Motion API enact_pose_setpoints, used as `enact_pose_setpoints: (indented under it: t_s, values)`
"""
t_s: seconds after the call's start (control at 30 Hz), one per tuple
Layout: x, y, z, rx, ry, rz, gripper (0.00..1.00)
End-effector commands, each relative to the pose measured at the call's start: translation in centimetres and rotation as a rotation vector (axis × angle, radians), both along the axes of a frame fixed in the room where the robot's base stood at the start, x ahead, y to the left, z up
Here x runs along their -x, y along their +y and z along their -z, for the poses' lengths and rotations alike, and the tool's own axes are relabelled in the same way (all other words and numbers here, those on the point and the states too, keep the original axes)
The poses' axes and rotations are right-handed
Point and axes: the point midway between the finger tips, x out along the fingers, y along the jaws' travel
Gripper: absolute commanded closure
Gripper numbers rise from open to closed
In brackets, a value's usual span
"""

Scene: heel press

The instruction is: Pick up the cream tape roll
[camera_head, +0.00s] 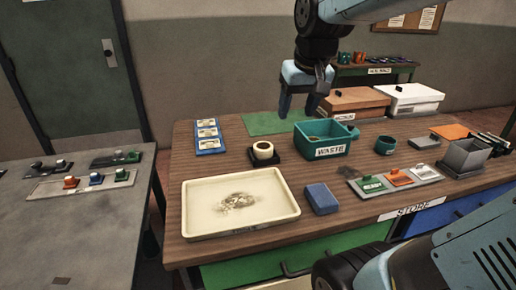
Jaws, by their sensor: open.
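The cream tape roll (263,151) sits on a small black base on the wooden table, left of the green WASTE bin. Its dark centre hole faces up. My gripper (298,112) hangs above and to the right of the roll, over the far part of the table, with its fingers pointing down. It is open and nothing shows between the fingers. The gripper is apart from the roll, and the roll is not hidden by it.
The WASTE bin (324,148) stands close right of the roll. A cream tray (205,223) with debris and a blue block (321,198) lie in front. A blue card holder (209,136) is at left, a green mat (262,123) behind. Lidded boxes (354,103) stand at the back right.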

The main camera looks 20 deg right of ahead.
Motion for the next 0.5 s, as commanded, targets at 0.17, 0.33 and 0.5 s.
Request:
enact_pose_setpoints:
  t_s: [0.17,0.33,0.5]
  values:
    - [-4.4,0.3,0.6,-0.003,0.070,-0.001,0.24]
    - [-8.4,0.5,1.7,-0.002,0.134,-0.002,0.08]
    - [-12.5,0.9,3.4,0.002,0.197,-0.002,0.00]
